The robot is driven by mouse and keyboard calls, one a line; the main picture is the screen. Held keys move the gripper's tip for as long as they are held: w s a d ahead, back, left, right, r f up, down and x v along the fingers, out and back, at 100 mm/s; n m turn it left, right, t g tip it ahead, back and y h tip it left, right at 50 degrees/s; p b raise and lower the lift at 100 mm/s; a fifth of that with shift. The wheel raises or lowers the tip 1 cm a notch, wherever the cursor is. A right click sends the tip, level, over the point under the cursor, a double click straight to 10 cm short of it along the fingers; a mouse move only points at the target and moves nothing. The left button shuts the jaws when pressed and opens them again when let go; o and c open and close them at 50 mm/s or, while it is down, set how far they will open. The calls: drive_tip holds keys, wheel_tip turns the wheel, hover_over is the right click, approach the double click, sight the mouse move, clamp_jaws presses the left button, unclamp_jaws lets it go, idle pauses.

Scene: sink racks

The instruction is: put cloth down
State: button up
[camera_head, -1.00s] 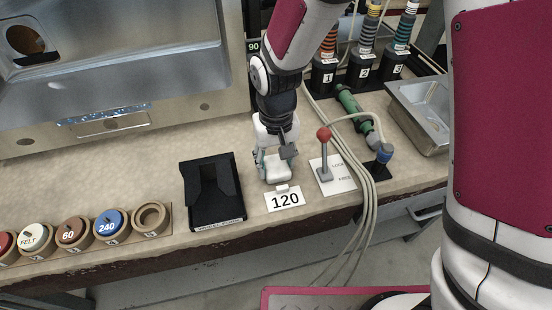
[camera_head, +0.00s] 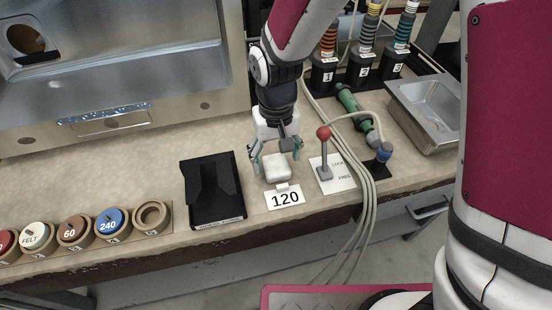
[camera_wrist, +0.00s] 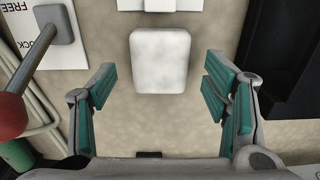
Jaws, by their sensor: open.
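In the wrist view the white pad (camera_wrist: 160,61) is ahead of my fingertips, with bare bench between the fingers. My gripper (camera_head: 274,163) is open and empty, its fingers spread to either side of the pad in the head view. The wrist view shows my gripper's teal finger pads (camera_wrist: 160,85) wide apart, with nothing between them.
A black holder (camera_head: 213,190) stands left of the pad. A red-knobbed lever (camera_head: 324,152) on a white plate and several hoses (camera_head: 362,185) are close on the right. Numbered round pieces (camera_head: 109,222) sit in a rack far left.

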sight(276, 164)
wheel_tip(276, 164, up, 10)
drive_tip(key=p, duration=0.2)
drive_tip(key=s+d+r+m+t, duration=0.1)
drive_tip(key=s+d+r, duration=0.6)
drive_tip(key=d+r, duration=0.4)
drive_tip(key=s+d+m, duration=0.1)
drive_tip(key=s+d, duration=0.3)
drive_tip(key=s, duration=0.3)
drive_tip(key=s+d+m+t, duration=0.1)
drive_tip(key=s+d, duration=0.4)
drive_tip(key=s, duration=0.3)
drive_tip(key=shift+s+r, duration=0.25)
drive_tip(key=shift+r, duration=0.15)
